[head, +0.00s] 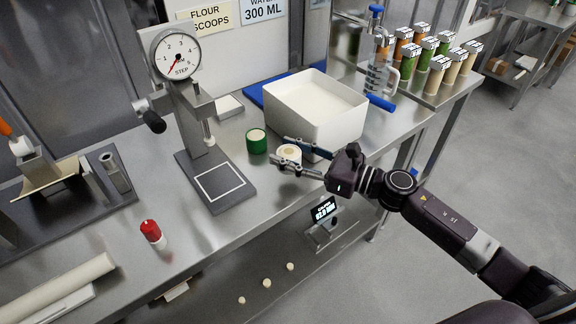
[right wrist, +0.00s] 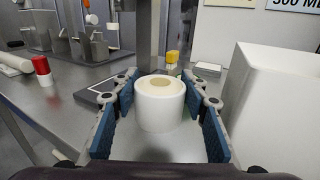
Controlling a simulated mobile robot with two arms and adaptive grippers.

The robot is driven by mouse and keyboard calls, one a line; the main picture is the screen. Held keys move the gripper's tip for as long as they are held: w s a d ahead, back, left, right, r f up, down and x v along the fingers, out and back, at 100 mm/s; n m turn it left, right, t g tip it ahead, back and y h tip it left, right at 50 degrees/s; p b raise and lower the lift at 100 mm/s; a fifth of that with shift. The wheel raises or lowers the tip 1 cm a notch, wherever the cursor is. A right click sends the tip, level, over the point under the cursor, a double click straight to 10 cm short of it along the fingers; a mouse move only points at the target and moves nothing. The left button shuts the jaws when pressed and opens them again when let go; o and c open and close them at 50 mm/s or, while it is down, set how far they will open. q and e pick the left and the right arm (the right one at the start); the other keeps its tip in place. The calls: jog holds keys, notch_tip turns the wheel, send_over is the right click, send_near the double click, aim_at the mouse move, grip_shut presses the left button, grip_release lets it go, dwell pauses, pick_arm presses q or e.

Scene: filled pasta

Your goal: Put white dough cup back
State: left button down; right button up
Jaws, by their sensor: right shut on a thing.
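The white dough cup (head: 289,152) has a tan dough-coloured top and stands upright between the fingers of my right gripper (head: 283,156). In the right wrist view the cup (right wrist: 159,108) fills the space between the blue finger pads of my right gripper (right wrist: 160,115), which is shut on it. It is close to the counter's front edge; I cannot tell whether its base touches the steel. A green cup (head: 256,141) with a pale top stands just left of it. A red and white cup (head: 151,232) stands farther left. My left gripper is not in view.
A large white bin (head: 318,127) is right behind my right gripper. A dial press (head: 205,165) with a square-marked base stands left. A yellow-topped object (right wrist: 172,60) shows behind the cup. Bare steel counter (head: 205,232) lies between press and front edge.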

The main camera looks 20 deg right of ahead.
notch_tip(320, 180, down, 4)
jog(key=shift+f, duration=0.1)
jog(key=shift+f, duration=0.1)
jog(key=o, duration=1.4)
jog(key=shift+c, duration=0.2)
